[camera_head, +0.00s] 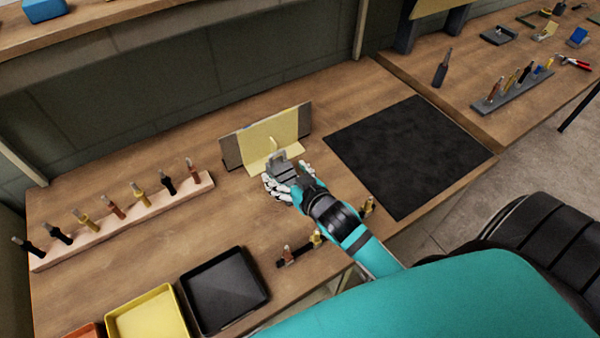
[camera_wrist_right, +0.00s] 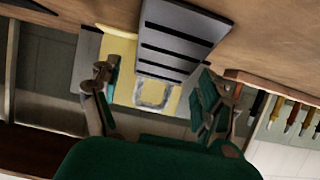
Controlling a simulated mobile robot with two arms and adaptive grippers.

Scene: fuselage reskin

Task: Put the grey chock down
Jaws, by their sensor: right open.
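The grey chock (camera_head: 283,169) stands on the wooden bench, in front of the upright pale yellow panel with grey ends. In the right wrist view the chock (camera_wrist_right: 180,38) shows as a grey wedge with dark grooves. A pale grey loop (camera_wrist_right: 153,93) shows beside it, apparently its handle. My right gripper (camera_head: 279,184) is at the chock in the head view. In the wrist view its fingers (camera_wrist_right: 157,82) are spread apart on either side of the loop, with gaps visible. Whether the chock touches the panel is unclear. My left gripper is not in view.
The pale yellow panel (camera_head: 285,131) stands just behind the chock. A tool rack (camera_head: 125,220) lies to the left. Black (camera_head: 225,288) and yellow (camera_head: 150,318) trays sit at the front. A black mat (camera_head: 408,155) lies clear to the right. A small dark tool holder (camera_head: 298,252) is near my forearm.

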